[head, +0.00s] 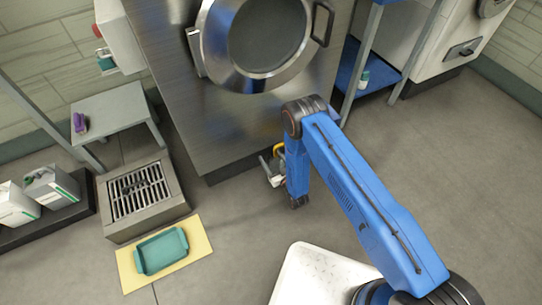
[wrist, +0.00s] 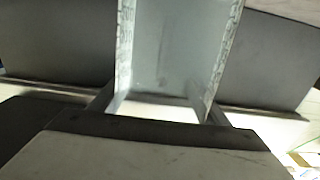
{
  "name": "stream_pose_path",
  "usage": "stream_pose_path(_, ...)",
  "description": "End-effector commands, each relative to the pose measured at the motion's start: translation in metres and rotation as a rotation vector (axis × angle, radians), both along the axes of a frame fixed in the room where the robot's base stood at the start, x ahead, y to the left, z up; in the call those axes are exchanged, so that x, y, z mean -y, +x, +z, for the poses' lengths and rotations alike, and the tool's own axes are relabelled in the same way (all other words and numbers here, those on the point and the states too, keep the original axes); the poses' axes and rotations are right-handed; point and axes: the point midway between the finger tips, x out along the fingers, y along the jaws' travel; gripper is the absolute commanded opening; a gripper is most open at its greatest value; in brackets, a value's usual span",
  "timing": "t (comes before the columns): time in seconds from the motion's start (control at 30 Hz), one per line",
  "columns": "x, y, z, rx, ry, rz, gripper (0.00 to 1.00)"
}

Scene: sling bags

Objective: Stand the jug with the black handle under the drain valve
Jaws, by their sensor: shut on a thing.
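My gripper (head: 272,174) is low in front of the steel machine, partly hidden by my blue arm. In the wrist view a pale, clear-walled vessel (wrist: 175,50), which looks like the jug, fills the middle between my jaws, and they are shut on it. Its handle does not show, so I cannot confirm its colour. In the head view the jug cannot be made out behind my arm. A yellow part (head: 278,149), perhaps the drain valve's lever, shows at the machine's lower front, just above my gripper. I cannot tell whether the jug is under the valve.
The steel machine (head: 190,105) has a large round door. A floor drain grate (head: 140,190), a teal tray (head: 161,251) on a yellow mat, and a low grey table (head: 110,105) are at left. White canisters (head: 50,187) stand far left. The floor between mat and arm is clear.

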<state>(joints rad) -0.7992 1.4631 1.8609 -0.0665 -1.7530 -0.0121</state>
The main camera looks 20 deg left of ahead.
Motion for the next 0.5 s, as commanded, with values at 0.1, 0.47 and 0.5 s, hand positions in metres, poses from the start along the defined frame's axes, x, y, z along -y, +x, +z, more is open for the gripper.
stream_pose_path(0.1,-0.0001,0.0003,0.0002,0.000,0.000,0.000,0.28)
stream_pose_path(0.47,0.0000,0.0004,-0.0022,0.000,0.000,0.000,0.88)
stream_pose_path(0.5,0.0000,0.0004,-0.0022,0.000,0.000,0.000,0.88)
